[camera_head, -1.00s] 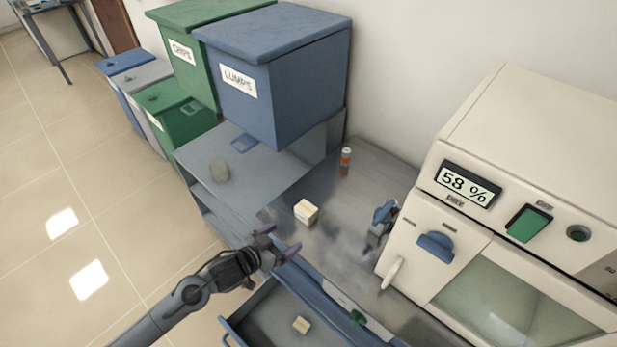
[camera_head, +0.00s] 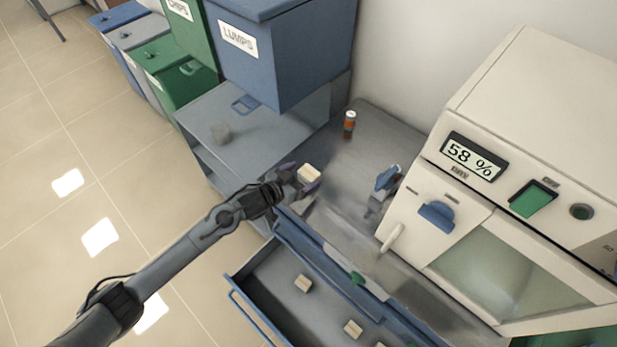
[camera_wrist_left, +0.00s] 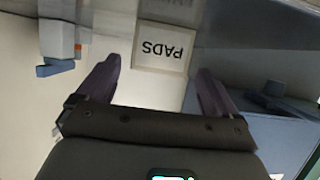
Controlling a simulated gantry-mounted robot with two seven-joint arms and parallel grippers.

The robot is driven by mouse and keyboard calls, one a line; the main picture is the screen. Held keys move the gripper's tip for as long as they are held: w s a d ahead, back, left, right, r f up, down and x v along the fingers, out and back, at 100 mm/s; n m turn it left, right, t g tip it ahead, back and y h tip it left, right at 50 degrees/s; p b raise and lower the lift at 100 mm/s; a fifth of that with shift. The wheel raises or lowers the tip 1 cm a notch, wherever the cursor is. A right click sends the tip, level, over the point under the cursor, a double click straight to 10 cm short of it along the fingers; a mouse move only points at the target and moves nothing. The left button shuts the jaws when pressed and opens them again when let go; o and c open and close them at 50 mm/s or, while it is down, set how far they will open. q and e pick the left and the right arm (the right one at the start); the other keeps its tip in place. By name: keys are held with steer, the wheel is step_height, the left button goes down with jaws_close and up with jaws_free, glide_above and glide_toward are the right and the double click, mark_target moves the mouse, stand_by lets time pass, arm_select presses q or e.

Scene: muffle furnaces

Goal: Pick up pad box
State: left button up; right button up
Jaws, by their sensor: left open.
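The pad box (camera_head: 310,173) is a small cream-white box on the grey metal bench top (camera_head: 345,215). In the left wrist view the box (camera_wrist_left: 161,47) shows a label reading "PADS", upside down. My left gripper (camera_head: 302,180) is at the box in the head view, with its fingers open around or just short of it. In the left wrist view the left gripper (camera_wrist_left: 157,80) has one finger to each side of the box's near edge, with gaps visible. The box does not appear gripped. My right gripper is not in view.
A furnace (camera_head: 480,200) reading "58 %" stands at right. An orange bottle (camera_head: 349,124) and a blue-topped tool (camera_head: 386,180) are on the bench. An open drawer (camera_head: 262,285) holds several small blocks.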

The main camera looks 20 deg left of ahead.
mark_target(307, 174)
arm_select(q)
steer(key=shift+x, duration=1.8)
steer(key=shift+s+d, duration=0.1)
steer(key=shift+c, duration=0.2)
steer(key=c, duration=1)
steer(key=shift+r, duration=0.15)
